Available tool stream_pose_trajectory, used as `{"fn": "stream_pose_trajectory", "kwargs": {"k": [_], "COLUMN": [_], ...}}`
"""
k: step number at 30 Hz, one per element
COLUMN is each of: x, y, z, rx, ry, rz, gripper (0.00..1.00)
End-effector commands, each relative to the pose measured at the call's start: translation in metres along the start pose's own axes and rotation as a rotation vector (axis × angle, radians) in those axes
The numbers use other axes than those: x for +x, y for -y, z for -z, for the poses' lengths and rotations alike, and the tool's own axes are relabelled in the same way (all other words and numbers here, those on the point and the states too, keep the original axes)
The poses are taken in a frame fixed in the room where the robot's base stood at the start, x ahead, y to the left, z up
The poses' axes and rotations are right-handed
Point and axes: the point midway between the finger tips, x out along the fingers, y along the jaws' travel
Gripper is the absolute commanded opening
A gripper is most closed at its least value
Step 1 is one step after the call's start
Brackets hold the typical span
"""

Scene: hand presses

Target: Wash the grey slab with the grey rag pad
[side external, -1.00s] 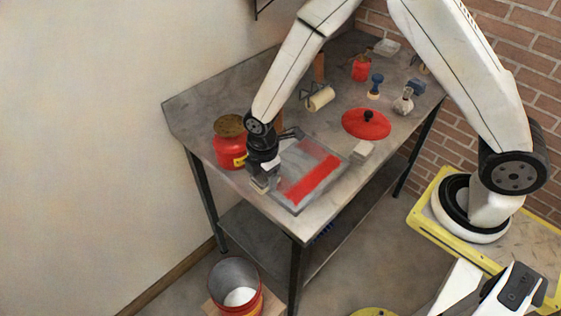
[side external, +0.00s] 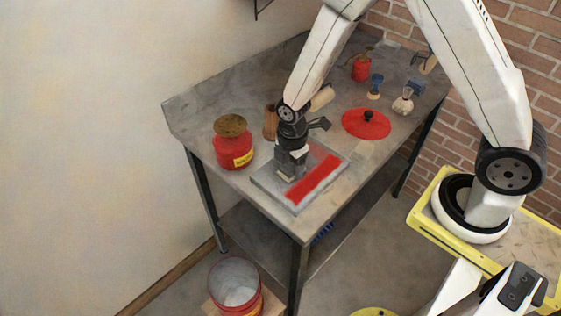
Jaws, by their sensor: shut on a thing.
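The grey slab (side external: 271,184) lies flat near the front of the workbench, with a broad red patch (side external: 314,180) along its right half. My gripper (side external: 289,174) points down over the slab, left of the red patch. It is shut on the grey rag pad (side external: 287,178), which is small and mostly hidden by the fingers. The pad is at or very close to the slab's surface; I cannot tell whether it touches.
A red jar (side external: 232,150) with a brown top stands left of the slab. A brown wooden holder (side external: 270,122) stands behind it. A red lid (side external: 366,124) lies to the right. Several small tools and a red pot (side external: 361,70) are at the back. A bucket (side external: 236,284) stands below.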

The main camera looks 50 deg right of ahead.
Motion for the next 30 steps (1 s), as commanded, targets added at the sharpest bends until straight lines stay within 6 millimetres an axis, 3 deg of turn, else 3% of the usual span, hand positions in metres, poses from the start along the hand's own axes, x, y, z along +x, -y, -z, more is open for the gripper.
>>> {"fn": "stream_pose_trajectory", "kwargs": {"k": [30], "x": [0.001], "y": [-0.006], "z": [-0.093], "rx": [0.003], "ry": [0.000], "rz": [0.000], "gripper": [0.12]}}
